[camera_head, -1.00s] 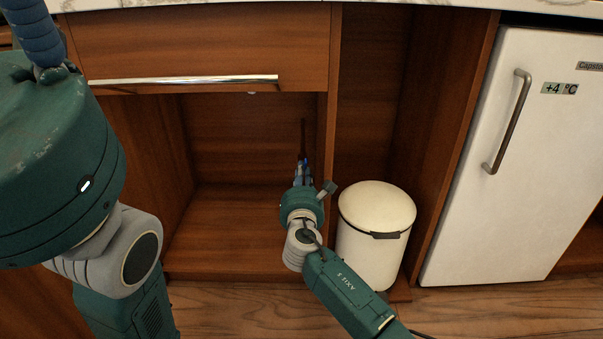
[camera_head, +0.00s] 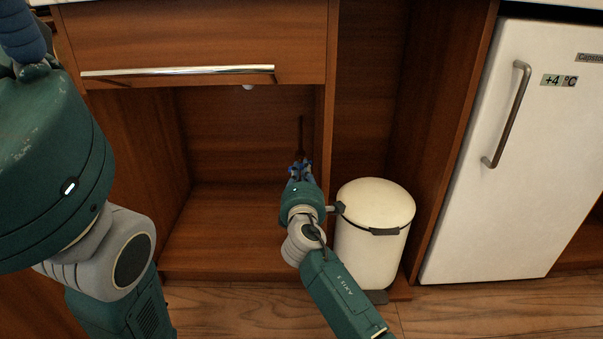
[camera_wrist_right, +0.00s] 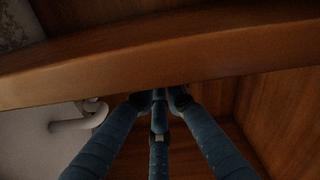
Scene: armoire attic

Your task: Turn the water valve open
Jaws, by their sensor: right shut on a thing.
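What lies between the tips is dark and hidden there.
A drawer (camera_head: 200,40) with a metal handle sits above the bay. The bay's divider (camera_head: 327,130) is close to the right of my right gripper. A cream bin (camera_head: 372,225) stands beside my right forearm. A white fridge (camera_head: 500,150) is farther right. The bay's left side is clear.

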